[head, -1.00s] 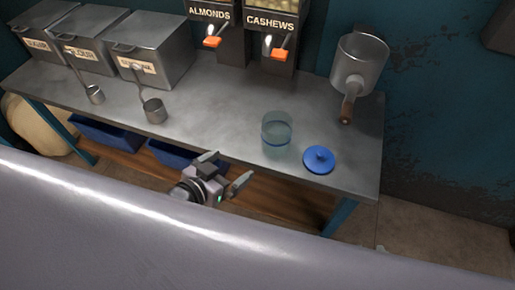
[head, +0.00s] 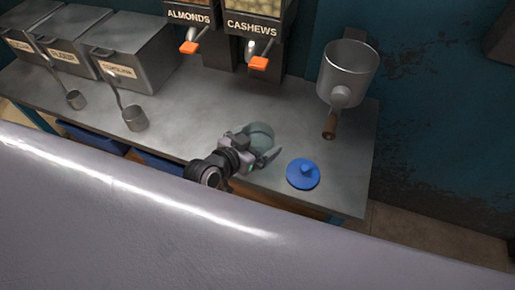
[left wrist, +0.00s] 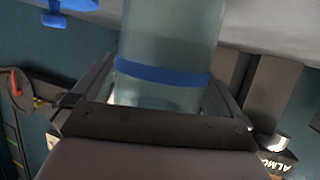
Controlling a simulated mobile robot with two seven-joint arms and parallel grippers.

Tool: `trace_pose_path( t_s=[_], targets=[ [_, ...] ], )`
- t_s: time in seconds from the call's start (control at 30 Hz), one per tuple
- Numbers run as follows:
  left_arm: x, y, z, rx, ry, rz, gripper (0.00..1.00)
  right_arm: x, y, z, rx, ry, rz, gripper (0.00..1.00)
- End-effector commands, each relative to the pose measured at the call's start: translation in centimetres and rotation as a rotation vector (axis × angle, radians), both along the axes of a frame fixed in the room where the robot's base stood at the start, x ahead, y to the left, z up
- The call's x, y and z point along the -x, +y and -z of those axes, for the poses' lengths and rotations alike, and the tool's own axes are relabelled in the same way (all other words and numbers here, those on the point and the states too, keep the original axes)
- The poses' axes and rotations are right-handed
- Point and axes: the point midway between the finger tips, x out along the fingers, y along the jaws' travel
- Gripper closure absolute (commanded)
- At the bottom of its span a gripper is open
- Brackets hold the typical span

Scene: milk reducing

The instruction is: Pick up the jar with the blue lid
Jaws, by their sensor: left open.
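The jar (head: 262,131) is a clear, bluish glass cylinder standing upright near the front of the metal counter. Its blue lid (head: 303,174) is off the jar and lies on the counter to its right, knob up. In the left wrist view, the jar (left wrist: 170,35) has a blue band around it, and part of the blue lid (left wrist: 70,6) shows at the upper left. My left gripper (head: 256,150) is open, with its fingers on either side of the jar. I cannot tell whether they touch the glass. My right gripper is not in view.
The metal counter (head: 185,105) has free room left of the jar. Almond and cashew dispensers (head: 255,35) stand behind. A metal grinder with a wooden handle (head: 349,70) is at the right. Metal bins (head: 130,60) and two scoops stand at the left.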

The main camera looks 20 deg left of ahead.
Motion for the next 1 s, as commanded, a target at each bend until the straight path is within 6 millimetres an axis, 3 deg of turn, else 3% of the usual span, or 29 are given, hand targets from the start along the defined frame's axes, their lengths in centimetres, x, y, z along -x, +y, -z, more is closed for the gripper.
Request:
trace_pose_path(
  t_s=[0.1,0.13,0.23,0.57,0.73,0.87,1.0],
  targets=[
    [0.0,0.0,0.0,0.000,0.000,0.000,0.00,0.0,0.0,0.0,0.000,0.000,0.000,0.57],
    [0.0,0.0,0.0,0.000,0.000,0.000,0.06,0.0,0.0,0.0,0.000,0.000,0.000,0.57],
    [0.0,0.0,0.0,0.001,0.000,0.000,0.39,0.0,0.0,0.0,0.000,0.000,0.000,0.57],
    [0.0,0.0,-0.2,0.001,-0.002,-0.001,0.41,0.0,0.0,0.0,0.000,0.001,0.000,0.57],
    [0.0,0.0,-1.4,0.002,-0.002,0.000,0.41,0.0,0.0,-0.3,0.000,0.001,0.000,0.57],
    [0.0,0.0,-3.6,0.003,-0.005,-0.001,0.41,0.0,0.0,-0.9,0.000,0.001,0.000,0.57],
    [0.0,0.0,-7.5,0.003,-0.009,-0.001,0.41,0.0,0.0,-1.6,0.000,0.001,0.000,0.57]
  ],
)
